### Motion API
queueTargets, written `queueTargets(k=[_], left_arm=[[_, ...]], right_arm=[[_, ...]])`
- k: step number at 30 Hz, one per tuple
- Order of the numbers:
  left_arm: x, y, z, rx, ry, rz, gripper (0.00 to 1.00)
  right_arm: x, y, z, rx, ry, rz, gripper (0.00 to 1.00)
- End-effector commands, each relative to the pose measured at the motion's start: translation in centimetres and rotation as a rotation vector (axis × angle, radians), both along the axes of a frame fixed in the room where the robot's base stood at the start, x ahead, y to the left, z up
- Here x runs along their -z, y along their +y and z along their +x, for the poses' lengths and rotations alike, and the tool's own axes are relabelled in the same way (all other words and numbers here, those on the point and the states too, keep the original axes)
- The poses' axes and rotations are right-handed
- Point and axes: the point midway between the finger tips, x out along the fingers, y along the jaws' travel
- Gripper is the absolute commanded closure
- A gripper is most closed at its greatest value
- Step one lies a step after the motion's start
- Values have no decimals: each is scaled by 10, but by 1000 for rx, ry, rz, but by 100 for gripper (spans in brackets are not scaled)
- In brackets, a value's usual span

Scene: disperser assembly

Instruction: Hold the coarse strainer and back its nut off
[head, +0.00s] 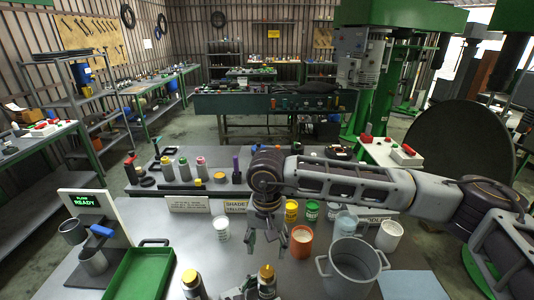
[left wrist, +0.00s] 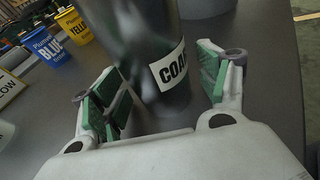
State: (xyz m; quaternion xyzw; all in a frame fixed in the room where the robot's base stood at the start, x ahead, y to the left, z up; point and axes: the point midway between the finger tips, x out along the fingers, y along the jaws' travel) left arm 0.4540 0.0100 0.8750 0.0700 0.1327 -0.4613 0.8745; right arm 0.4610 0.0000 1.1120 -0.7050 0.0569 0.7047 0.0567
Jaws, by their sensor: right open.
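The coarse strainer (left wrist: 165,45), a dark grey cylinder with a white label reading "COA…", stands upright between the fingers of my left gripper (left wrist: 160,85). The green finger pads lie on either side of it, with a gap visible at the right pad. In the head view the strainer appears to be the grey can (head: 267,288) at the bottom edge, topped by a yellow-orange nut (head: 266,271). My left gripper shows only partly beside it. My right gripper (head: 267,243) is open and empty, pointing down just above the nut.
A similar yellow-topped can (head: 192,282) stands to the left. A green tray (head: 138,274) lies further left, and a grey pot (head: 347,270) stands to the right. An orange cup (head: 301,242) and a white cup (head: 222,230) stand close to my right gripper.

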Motion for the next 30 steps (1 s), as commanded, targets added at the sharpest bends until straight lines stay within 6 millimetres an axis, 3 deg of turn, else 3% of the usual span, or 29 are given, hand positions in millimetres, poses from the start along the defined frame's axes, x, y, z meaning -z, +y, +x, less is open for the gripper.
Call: queueTargets(k=[16, 30], left_arm=[[-2, 5, -4, -1, 2, -1, 22], [-14, 41, -28, 0, 2, 1, 22]], right_arm=[[0, 0, 0, 0, 0, 0, 41], [0, 0, 0, 0, 0, 0, 41]])
